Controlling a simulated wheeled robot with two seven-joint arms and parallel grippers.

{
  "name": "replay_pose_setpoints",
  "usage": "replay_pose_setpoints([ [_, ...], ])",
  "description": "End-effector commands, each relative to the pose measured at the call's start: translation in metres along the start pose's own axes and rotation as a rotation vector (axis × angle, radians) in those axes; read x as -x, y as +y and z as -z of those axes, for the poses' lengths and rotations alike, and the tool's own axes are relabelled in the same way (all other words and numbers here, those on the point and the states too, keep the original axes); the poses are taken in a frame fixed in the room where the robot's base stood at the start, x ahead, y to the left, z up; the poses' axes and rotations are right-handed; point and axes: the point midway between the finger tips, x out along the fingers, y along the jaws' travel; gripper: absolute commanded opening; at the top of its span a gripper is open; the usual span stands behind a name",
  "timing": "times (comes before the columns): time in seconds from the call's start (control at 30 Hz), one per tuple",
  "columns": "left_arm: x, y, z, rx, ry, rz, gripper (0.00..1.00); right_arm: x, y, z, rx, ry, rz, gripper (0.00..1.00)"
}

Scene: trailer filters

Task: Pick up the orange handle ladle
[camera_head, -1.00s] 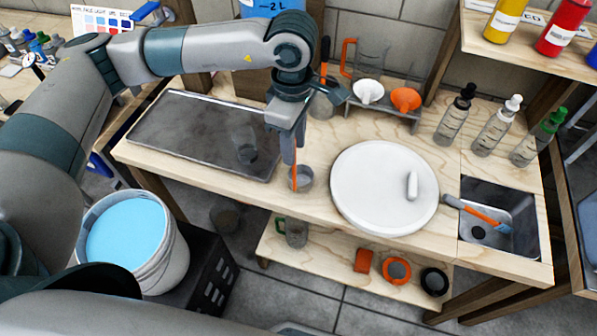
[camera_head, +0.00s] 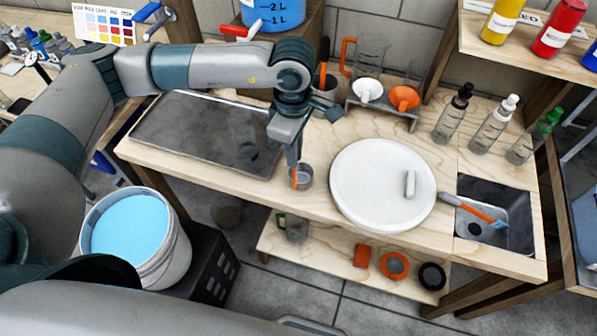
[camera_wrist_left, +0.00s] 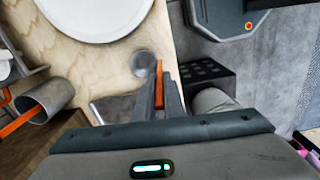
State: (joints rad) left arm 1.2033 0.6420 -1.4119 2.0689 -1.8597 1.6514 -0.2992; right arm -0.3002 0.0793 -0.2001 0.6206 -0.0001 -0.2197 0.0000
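The ladle has an orange handle and a grey round bowl (camera_head: 304,176). It is near the front edge of the wooden worktop, between the dark tray and the white round plate. My left gripper (camera_head: 295,163) points down over it, its narrow fingers close together on the orange handle. In the left wrist view the orange handle (camera_wrist_left: 159,77) shows between the fingertips, and the grey bowl (camera_wrist_left: 142,64) lies just beyond. The bowl looks to be at worktop level; any gap beneath is too small to tell. My right gripper is not in view.
The dark tray (camera_head: 195,125) lies left, the white plate (camera_head: 365,195) right. Behind stand a grey cup (camera_head: 323,90) with another orange handle and a rack with funnels (camera_head: 404,97). Bottles (camera_head: 491,125) and a sink (camera_head: 515,205) are farther right; a blue-filled bucket (camera_head: 165,265) is below left.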

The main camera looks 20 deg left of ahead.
Motion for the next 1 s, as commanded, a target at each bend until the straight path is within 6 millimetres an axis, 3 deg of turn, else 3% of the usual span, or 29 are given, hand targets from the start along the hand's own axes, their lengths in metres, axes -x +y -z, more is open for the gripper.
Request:
replay_pose_setpoints([
  [0.47, 0.004, 0.001, 0.000, 0.000, -0.001, -0.002, 0.00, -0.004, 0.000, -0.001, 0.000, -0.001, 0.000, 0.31],
  [0.77, 0.037, 0.001, -0.001, -0.001, -0.002, -0.006, 0.00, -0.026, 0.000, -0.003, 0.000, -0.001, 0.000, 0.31],
  [1.0, 0.063, 0.005, -0.046, -0.005, -0.002, -0.004, 0.00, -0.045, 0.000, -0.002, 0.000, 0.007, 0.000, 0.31],
])
